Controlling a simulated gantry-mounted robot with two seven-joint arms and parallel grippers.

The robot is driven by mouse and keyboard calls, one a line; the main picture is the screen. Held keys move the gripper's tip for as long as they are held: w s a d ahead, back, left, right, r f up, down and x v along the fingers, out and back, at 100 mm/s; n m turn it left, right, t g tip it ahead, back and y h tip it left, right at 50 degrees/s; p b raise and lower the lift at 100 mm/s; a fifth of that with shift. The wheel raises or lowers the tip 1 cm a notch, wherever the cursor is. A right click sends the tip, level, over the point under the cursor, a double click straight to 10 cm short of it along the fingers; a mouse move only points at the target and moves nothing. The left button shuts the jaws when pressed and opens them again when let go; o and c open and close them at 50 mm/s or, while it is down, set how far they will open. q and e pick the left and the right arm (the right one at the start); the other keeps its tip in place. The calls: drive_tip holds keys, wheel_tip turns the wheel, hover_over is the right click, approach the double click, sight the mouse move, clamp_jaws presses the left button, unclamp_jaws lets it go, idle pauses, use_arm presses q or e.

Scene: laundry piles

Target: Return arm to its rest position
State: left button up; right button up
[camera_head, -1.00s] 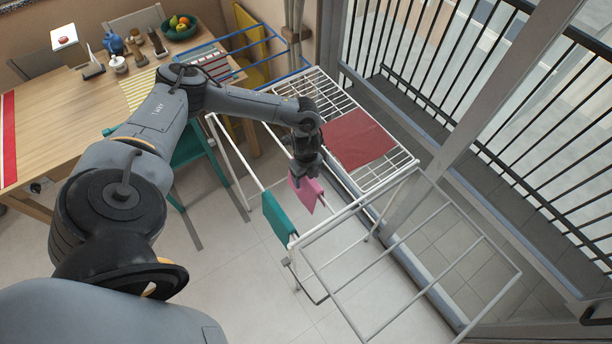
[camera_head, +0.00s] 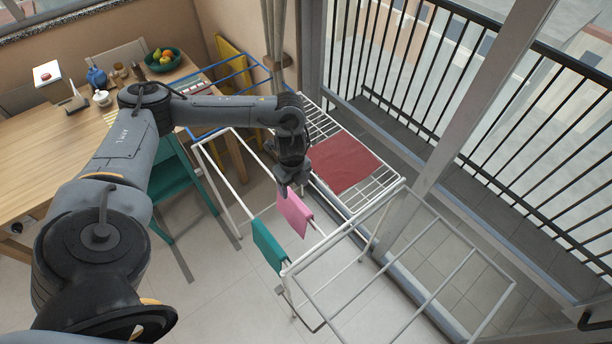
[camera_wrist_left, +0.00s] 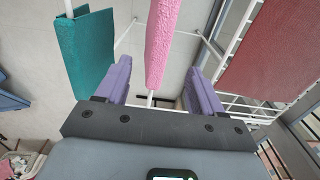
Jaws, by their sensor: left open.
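My left arm reaches in from the left in the head view. Its gripper (camera_head: 292,188) is above the drying rack, just over a pink cloth (camera_head: 295,213) draped on a rack bar. In the left wrist view the two purple fingers of the gripper (camera_wrist_left: 160,85) are apart. The pink cloth (camera_wrist_left: 161,40) shows in line with the gap between them, hanging on its bar. I cannot tell exactly how far apart cloth and fingers are. My right gripper is in neither view.
A red cloth (camera_head: 343,162) lies over the white rack (camera_head: 395,180). A wooden table (camera_head: 50,150) and a green chair (camera_head: 175,177) stand at the left. A balcony railing is at the right.

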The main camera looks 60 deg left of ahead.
use_arm(q)
drive_tip(key=shift+r, duration=0.25)
drive_tip(key=shift+w+d, duration=0.1)
drive_tip(key=shift+d, duration=0.2)
drive_tip(key=w+d+f+m+t+h, duration=0.1)
drive_tip(key=w+d+f+t, duration=0.1)
drive_tip(key=d, duration=0.8)
drive_tip(key=w+d+f+m+t+h, duration=0.1)
drive_tip(key=w+d+f+t+h, duration=0.1)
drive_tip(key=d, duration=0.9)
drive_tip(key=s+d+r+n+t+h, duration=0.1)
drive_tip(key=d+r+n+t, duration=0.25)
drive_tip(key=d, duration=0.95)
drive_tip(key=s+a+n+g+y, duration=0.4)
drive_tip(key=s+a+n, duration=0.8)
drive_tip(key=s+n, duration=0.25)
wheel_tip(320, 180, up, 16)
drive_tip(key=m+p, duration=0.1)
drive_tip(key=p, duration=1.5)
drive_tip(key=shift+w+d+f, duration=0.15)
drive_tip(key=shift+w+d, duration=0.1)
drive_tip(key=shift+d, duration=0.05)
